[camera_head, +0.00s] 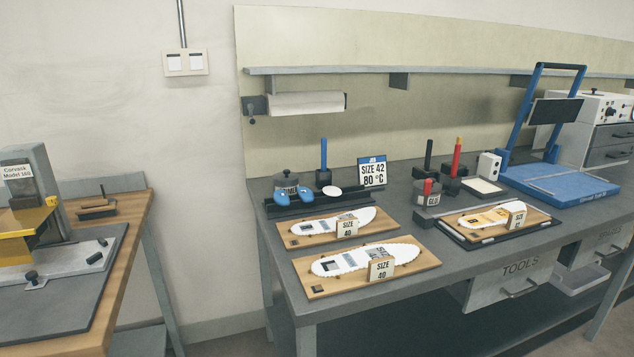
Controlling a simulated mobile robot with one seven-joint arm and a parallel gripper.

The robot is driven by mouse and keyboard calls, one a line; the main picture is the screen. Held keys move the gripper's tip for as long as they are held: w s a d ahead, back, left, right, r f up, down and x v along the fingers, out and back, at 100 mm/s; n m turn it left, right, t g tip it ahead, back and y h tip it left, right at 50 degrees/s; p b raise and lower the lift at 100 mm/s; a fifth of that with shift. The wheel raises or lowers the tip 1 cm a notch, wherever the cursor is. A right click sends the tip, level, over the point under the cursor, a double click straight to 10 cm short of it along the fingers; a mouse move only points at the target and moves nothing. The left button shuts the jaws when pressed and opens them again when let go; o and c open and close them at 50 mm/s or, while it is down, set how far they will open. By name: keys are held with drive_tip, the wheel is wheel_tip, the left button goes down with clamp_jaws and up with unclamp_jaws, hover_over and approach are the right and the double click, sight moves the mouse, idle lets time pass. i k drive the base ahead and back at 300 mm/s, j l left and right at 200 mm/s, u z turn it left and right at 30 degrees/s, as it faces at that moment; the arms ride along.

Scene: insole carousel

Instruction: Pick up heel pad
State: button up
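No thing here is clearly marked as the heel pad. A small white oval piece (332,191) lies on a black rack (290,208) towards the back left of the grey workbench. Two blue rounded pads (281,198) with dark spots sit to its left at the rack's front edge. Two white insoles lie on wooden boards, a rear one (356,222) and a front one (400,250), each with a SIZE 40 sign. A yellow and white insole (485,218) lies on a board farther right. My gripper is not in view.
A SIZE 42, 80 °C sign (372,172), a grey pot (286,180) and a blue-handled tool (324,158) stand behind the rack. A blue press (560,184) stands at the right. A separate wooden table (135,215) with a machine is at the left, with a floor gap between.

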sight(330, 190)
drive_tip(key=i+l+u, duration=0.2)
drive_tip(key=i+l, duration=0.15)
drive_tip(key=l, duration=0.3)
drive_tip(key=i+l+u, duration=0.2)
drive_tip(key=l, duration=1.2)
drive_tip(key=i+u, duration=0.05)
